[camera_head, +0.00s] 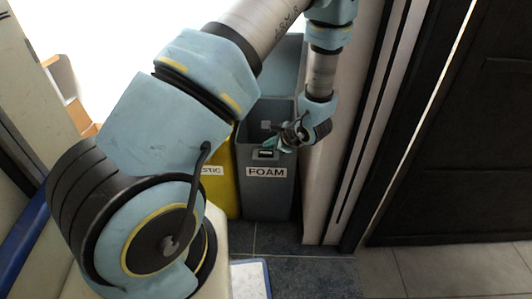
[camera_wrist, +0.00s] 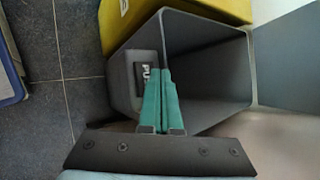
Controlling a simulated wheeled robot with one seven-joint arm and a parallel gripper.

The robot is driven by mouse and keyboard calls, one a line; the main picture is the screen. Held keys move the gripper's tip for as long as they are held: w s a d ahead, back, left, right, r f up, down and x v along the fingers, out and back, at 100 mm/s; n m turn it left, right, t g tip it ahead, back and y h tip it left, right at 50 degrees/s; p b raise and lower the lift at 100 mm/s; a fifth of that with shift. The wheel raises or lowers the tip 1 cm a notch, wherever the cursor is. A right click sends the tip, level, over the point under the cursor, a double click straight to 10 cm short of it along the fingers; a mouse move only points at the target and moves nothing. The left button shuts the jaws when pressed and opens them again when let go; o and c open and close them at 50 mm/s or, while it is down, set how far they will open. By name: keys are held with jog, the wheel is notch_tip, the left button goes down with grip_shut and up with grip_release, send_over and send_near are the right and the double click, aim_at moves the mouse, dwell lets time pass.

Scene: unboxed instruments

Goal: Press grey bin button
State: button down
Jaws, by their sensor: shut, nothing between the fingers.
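The grey bin (camera_head: 266,195) stands on the dark tiled floor with a white FOAM label on its front. Its top is open, and I look into its hollow inside in the wrist view (camera_wrist: 205,65). The black button, marked PUSH (camera_wrist: 143,74), sits on the bin's front rim; it also shows in the head view (camera_head: 266,154). My gripper (camera_wrist: 159,71) has its green fingers shut together with nothing between them. In the wrist view they overlap the button's right edge. Whether they touch it I cannot tell. In the head view my gripper (camera_head: 272,143) is just above the button.
A yellow bin (camera_head: 221,182) labelled as plastic stands directly left of the grey bin, partly hidden by my arm. A pale wall edge (camera_head: 317,190) and dark door frame stand close on the right. Open floor (camera_head: 275,240) lies in front.

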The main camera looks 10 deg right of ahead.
aim_at(269, 154)
jog(key=shift+r, duration=0.15)
jog(key=shift+r+p, duration=1.3)
jog(key=shift+r, duration=1.05)
